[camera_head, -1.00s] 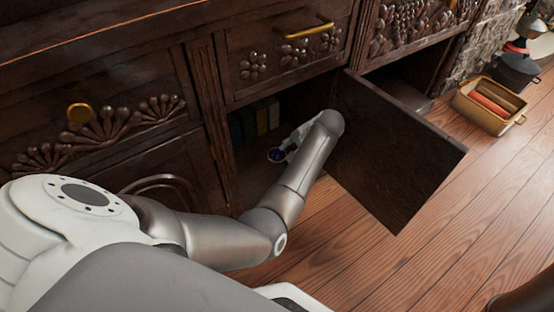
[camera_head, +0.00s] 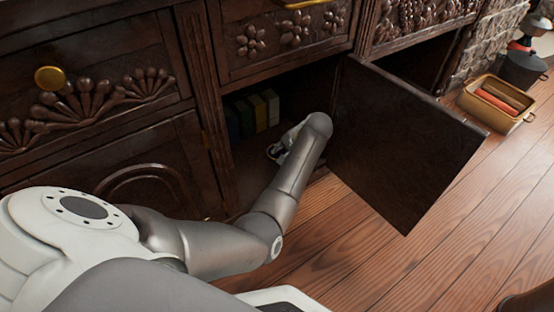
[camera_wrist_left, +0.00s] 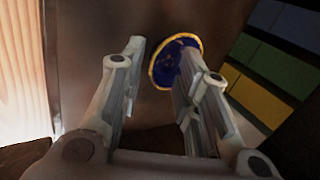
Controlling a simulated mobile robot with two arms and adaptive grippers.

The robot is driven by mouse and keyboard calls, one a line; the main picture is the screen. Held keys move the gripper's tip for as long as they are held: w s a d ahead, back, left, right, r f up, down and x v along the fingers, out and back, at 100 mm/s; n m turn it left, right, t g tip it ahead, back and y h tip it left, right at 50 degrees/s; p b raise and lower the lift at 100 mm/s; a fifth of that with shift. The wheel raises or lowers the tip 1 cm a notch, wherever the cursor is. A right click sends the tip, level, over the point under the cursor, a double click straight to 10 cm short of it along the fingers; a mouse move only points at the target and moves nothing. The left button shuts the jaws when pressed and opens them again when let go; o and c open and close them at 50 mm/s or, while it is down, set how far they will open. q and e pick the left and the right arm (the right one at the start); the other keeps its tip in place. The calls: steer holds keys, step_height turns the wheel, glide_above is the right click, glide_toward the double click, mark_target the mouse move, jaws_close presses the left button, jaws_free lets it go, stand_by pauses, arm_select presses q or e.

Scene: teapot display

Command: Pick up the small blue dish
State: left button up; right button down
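The small blue dish (camera_wrist_left: 172,63) is dark blue with a gold rim, inside the open lower cabinet. In the left wrist view it is just beyond my left gripper (camera_wrist_left: 162,52), at the right fingertip, which covers part of it. The two fingers are apart with nothing clearly held between them. I cannot tell whether the right finger touches the dish. In the head view my left gripper (camera_head: 281,146) reaches into the cabinet, partly hidden by my arm, and only a bit of the dish's rim shows. My right gripper is not in view.
The open cabinet door (camera_head: 400,145) stands close to the right of my forearm. Several books (camera_head: 254,115) stand at the back of the cabinet; blue, green and yellow ones show in the wrist view (camera_wrist_left: 258,80). A brass bin (camera_head: 497,103) sits on the floor at right.

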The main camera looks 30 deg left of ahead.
arm_select(q)
steer(key=shift+b+x, duration=0.45)
steer(key=shift+x, duration=0.45)
steer(key=shift+r, duration=0.1)
jaws_close()
